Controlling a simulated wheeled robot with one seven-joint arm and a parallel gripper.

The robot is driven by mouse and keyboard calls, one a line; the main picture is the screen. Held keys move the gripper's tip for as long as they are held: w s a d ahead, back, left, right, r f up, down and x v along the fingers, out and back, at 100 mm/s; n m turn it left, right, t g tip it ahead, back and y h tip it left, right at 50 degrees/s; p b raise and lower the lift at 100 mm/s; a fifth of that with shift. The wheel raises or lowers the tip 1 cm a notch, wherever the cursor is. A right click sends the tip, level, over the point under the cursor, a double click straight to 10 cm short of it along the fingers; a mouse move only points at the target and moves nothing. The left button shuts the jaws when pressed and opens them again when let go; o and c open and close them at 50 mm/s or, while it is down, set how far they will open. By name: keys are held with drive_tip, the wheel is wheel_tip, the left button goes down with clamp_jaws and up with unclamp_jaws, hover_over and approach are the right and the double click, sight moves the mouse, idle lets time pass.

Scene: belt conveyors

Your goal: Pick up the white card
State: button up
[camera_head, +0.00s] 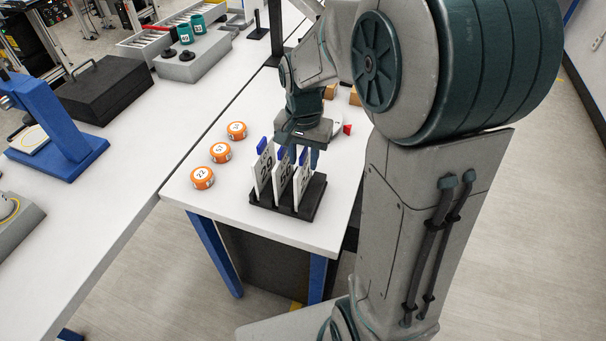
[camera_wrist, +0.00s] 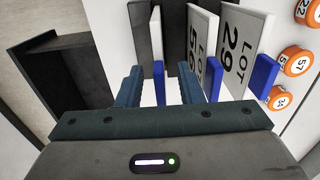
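Several white cards with blue tabs stand upright in a black rack (camera_head: 314,203) on the white table. The left card (camera_head: 264,175) reads 29 and also shows in the wrist view (camera_wrist: 236,50). The middle card (camera_head: 282,182) reads 56 and shows in the wrist view (camera_wrist: 200,42). The right card (camera_head: 302,182) shows nearly edge-on in the wrist view (camera_wrist: 157,38). My gripper (camera_wrist: 161,80) is open and points down from above the rack. Its two fingers stand on either side of the right card's blue tab, with gaps visible. In the head view my gripper (camera_head: 303,150) partly hides the cards' tops.
Orange numbered discs (camera_head: 220,152) lie left of the rack. A red and white item (camera_head: 346,128) and small orange-brown boxes (camera_head: 355,97) lie behind my gripper. A blue stand (camera_head: 58,120) and a dark case (camera_head: 107,90) sit on the left table.

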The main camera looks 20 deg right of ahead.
drive_tip(key=shift+f, duration=1.2)
clamp_jaws()
drive_tip(key=shift+r, duration=0.1)
